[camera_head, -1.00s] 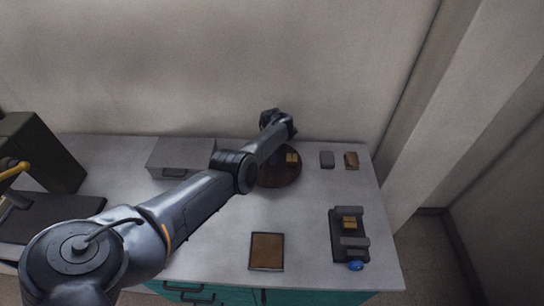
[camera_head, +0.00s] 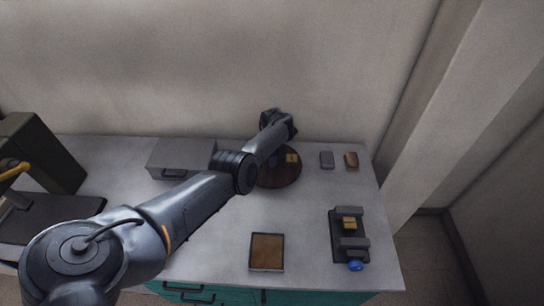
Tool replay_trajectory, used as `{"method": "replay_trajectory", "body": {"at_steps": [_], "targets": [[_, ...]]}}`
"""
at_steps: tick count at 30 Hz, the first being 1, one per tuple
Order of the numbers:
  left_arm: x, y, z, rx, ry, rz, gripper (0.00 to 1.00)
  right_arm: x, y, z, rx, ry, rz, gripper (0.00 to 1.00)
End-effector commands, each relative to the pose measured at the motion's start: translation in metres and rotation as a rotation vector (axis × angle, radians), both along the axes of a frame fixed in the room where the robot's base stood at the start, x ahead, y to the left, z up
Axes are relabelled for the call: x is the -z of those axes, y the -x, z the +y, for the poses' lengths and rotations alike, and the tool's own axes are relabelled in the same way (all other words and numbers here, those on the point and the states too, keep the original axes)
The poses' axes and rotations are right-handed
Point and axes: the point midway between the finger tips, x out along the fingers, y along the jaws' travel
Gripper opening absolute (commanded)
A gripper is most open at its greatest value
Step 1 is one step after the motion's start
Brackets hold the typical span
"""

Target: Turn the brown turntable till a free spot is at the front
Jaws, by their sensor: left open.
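The brown turntable (camera_head: 281,178) is a round disc toward the back of the grey worktop. My left arm crosses from the lower left and covers the turntable's left and back parts. My left gripper (camera_head: 277,122) is at the back of the turntable, seen small and dark; it is open. I cannot tell if it touches the disc. My right gripper is not in view.
A grey drawer box (camera_head: 182,155) stands left of the turntable. A brown tray (camera_head: 266,252) and a dark vise-like fixture (camera_head: 347,240) with yellow pieces lie in front. The worktop between them is clear.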

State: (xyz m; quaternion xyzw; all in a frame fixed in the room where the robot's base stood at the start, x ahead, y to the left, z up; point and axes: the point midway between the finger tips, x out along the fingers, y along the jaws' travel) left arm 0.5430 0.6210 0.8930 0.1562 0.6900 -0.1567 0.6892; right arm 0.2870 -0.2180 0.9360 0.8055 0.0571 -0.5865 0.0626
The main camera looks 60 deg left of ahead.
Motion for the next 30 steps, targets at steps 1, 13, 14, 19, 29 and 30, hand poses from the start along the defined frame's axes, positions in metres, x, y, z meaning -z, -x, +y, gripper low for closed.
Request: {"method": "replay_trajectory", "body": {"at_steps": [1, 13, 14, 19, 29, 30], "targets": [[-0.006, -0.001, 0.0, 0.0, 0.0, -0.001, 0.61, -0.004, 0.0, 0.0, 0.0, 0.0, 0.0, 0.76], [-0.071, -0.001, 0.0, 0.0, -0.002, -0.002, 0.61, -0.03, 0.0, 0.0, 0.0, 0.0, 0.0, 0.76], [-0.075, -0.001, 0.0, 0.0, -0.002, -0.002, 0.61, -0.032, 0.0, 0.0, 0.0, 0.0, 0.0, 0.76], [-0.095, -0.001, 0.0, 0.0, -0.002, -0.001, 0.61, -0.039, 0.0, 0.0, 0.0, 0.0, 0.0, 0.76], [-0.106, 0.0, 0.0, -0.001, 0.0, -0.001, 0.61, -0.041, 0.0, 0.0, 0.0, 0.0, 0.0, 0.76], [-0.106, 0.0, 0.0, -0.001, 0.0, -0.001, 0.61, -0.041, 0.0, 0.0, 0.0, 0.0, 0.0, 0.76]]}}
